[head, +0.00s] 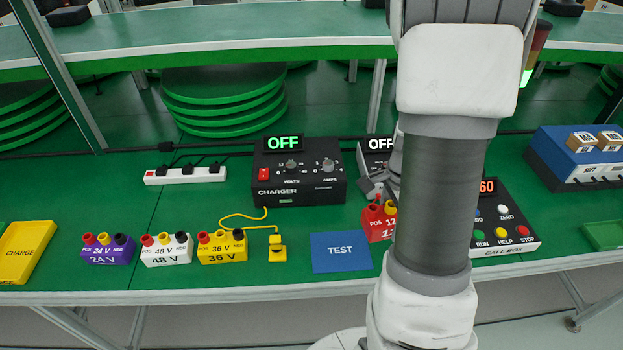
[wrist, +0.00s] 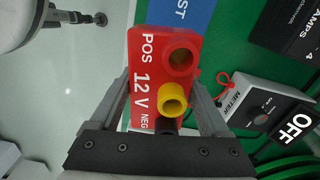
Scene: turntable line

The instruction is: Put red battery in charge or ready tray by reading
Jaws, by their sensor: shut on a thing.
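The red 12 V battery (head: 376,222) stands near the front of the green bench, right of the blue TEST mat (head: 341,252). My arm hides part of it in the head view. In the wrist view the red battery (wrist: 146,77) sits between the fingers of my gripper (wrist: 165,105), which is shut on it; its red and yellow terminals show. The meter (wrist: 264,111) reads OFF, also in the head view (head: 374,153). The yellow CHARGE tray (head: 27,252) is at the far left. A green tray (head: 604,235) is at the right edge, its label not visible.
Purple 24 V (head: 108,256), white 48 V (head: 166,256) and yellow 36 V (head: 222,253) batteries stand left of the mat. The charger (head: 297,175) reads OFF. A yellow cable plug (head: 277,250) lies beside the mat. The call box (head: 503,238) stands right of my arm.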

